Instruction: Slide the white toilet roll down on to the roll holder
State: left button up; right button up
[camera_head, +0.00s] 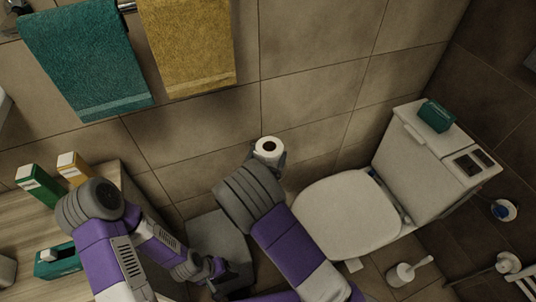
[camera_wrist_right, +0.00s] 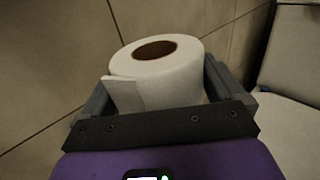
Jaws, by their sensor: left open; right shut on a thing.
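The white toilet roll (camera_head: 268,148) is upright near the tiled wall, with its brown core facing up. My right gripper (camera_head: 268,158) is shut on its sides. In the right wrist view the roll (camera_wrist_right: 160,75) sits between the two grey fingers of the right gripper (camera_wrist_right: 160,95), with a loose sheet hanging at its front left. My left gripper (camera_head: 222,278) is open and low at the bottom centre, away from the roll. I cannot make out the roll holder in either view.
The white toilet (camera_head: 345,215) stands right of the roll, with a green box (camera_head: 436,116) on its cistern. Green and yellow towels (camera_head: 85,55) hang on the wall at upper left. A wooden counter (camera_head: 25,215) with boxes is at left. A white brush (camera_head: 405,272) is on the floor.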

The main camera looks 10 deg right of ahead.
jog(key=shift+f, duration=0.15)
jog(key=o, duration=0.7)
jog(key=p+v, duration=0.1)
jog(key=v, duration=0.6)
jog(key=shift+s+p, duration=0.25)
jog(key=shift+p, duration=0.15)
jog(key=shift+a, duration=0.15)
